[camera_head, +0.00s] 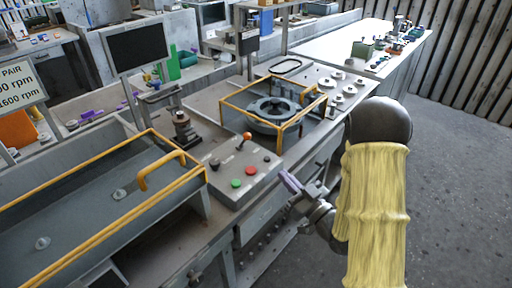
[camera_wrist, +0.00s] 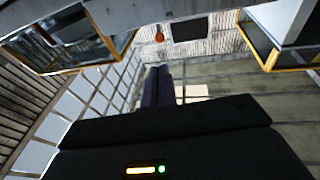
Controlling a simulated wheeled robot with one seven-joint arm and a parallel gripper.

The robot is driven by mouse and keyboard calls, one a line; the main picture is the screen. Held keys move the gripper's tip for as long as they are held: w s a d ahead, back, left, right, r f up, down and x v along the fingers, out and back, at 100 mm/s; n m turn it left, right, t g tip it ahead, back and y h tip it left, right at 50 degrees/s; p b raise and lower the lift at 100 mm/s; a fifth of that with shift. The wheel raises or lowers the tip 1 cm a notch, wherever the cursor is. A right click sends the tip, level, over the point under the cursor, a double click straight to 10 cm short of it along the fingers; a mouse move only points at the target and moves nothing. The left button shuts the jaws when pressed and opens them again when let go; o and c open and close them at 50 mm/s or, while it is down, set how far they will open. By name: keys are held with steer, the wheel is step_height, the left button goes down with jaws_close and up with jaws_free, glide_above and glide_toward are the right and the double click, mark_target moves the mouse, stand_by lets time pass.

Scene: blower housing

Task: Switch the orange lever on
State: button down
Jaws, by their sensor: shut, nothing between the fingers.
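The orange lever (camera_head: 246,136) stands up from the grey control box (camera_head: 228,196) on the workbench, its stem tilted slightly to the right at the ball-shaped knob. My gripper (camera_head: 287,183) is at the right of the box, near the bench's front edge, apart from the lever. Nothing hides the lever in the head view.
The box also carries a green button (camera_head: 236,184), a red button (camera_head: 251,170) and a black knob (camera_head: 214,164). A yellow-framed guard (camera_head: 279,123) over a round housing stands behind right. A yellow-railed tray (camera_head: 90,200) lies left. The space above the box looks clear.

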mark_target(250, 138)
steer(key=p+x, duration=0.3)
steer(key=x, duration=1.1)
steer(key=shift+p, duration=0.3)
steer(key=shift+w+r, duration=0.15)
steer(key=shift+r, duration=0.05)
